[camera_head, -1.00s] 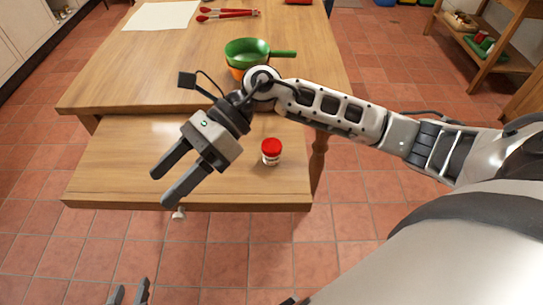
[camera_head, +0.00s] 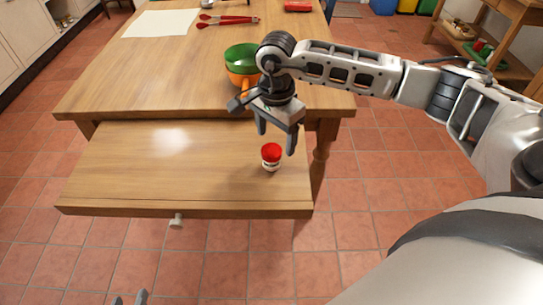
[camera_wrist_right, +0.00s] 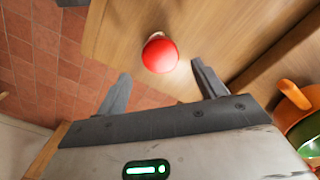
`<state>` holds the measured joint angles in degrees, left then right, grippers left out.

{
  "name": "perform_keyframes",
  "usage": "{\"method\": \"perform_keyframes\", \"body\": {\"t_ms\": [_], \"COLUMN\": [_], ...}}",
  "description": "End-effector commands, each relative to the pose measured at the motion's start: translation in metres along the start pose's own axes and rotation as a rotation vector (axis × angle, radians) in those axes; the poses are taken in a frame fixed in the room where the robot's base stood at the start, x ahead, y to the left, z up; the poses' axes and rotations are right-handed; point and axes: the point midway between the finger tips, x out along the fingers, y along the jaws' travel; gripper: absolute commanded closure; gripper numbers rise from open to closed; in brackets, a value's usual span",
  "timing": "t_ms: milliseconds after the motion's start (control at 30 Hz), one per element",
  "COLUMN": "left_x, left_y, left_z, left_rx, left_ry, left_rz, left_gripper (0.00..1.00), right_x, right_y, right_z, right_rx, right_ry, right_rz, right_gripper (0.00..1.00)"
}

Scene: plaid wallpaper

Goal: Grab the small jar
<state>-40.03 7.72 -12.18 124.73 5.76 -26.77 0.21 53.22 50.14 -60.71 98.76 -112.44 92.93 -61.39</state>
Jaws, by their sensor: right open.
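The small jar (camera_head: 271,158) has a red lid and a pale label. It stands upright on the lower wooden surface (camera_head: 120,175) that juts out from the table, near its right end. My right gripper (camera_head: 277,142) is open and empty, pointing down just above and behind the jar. In the right wrist view the red lid (camera_wrist_right: 160,55) lies between and slightly beyond the open fingers (camera_wrist_right: 161,72), with no contact visible. My left gripper (camera_head: 130,299) shows only its fingertips at the bottom edge; they are apart with nothing visible between them.

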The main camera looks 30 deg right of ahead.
Motion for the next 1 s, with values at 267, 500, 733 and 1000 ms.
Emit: {"method": "perform_keyframes", "body": {"t_ms": [267, 500, 733, 1000], "left_x": [0.001, 0.001, 0.001, 0.001], "left_y": [0.000, -0.001, -0.001, -0.001], "left_z": [-0.005, -0.007, -0.006, -0.005], "left_rx": [0.003, 0.009, 0.009, 0.009], "left_ry": [0.008, 0.008, 0.007, 0.005], "left_rz": [-0.001, -0.004, -0.004, -0.004], "left_gripper": [0.64, 0.64, 0.64, 0.64], "right_x": [0.021, 0.057, 0.065, 0.065], "right_y": [0.000, -0.002, -0.003, -0.003], "right_z": [0.004, 0.010, 0.010, 0.010], "right_rx": [-0.001, 0.001, 0.000, -0.001], "right_ry": [-0.002, -0.002, -0.001, -0.001], "right_rz": [0.002, 0.003, -0.001, -0.001], "right_gripper": [0.30, 0.30, 0.30, 0.74]}}
